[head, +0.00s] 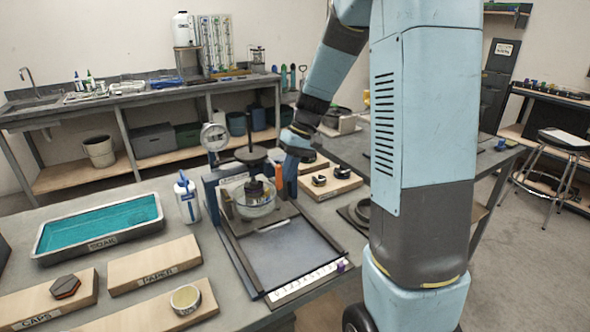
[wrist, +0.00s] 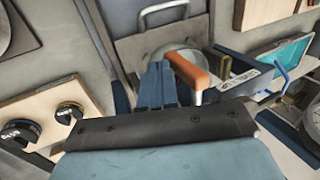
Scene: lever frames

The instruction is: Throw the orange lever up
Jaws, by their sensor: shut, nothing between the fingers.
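The orange lever (head: 278,173) is at the right side of the press-like frame on the bench, just left of my fingers in the head view. In the wrist view its orange handle (wrist: 188,70) runs slantwise, with a pale metal part below its near end. My gripper (head: 290,188) points down beside the lever. In the wrist view my blue fingers (wrist: 162,80) are together and empty, just left of the handle. I cannot tell whether they touch it. The lever's pivot is mostly hidden.
A glass bowl (head: 254,203) sits in the frame beneath a dark plunger. A white bottle (head: 187,199) and a teal tray (head: 100,226) stand to the left. Labelled wooden boards (head: 155,264) lie in front. A board with dark round pieces (head: 331,183) lies to the right.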

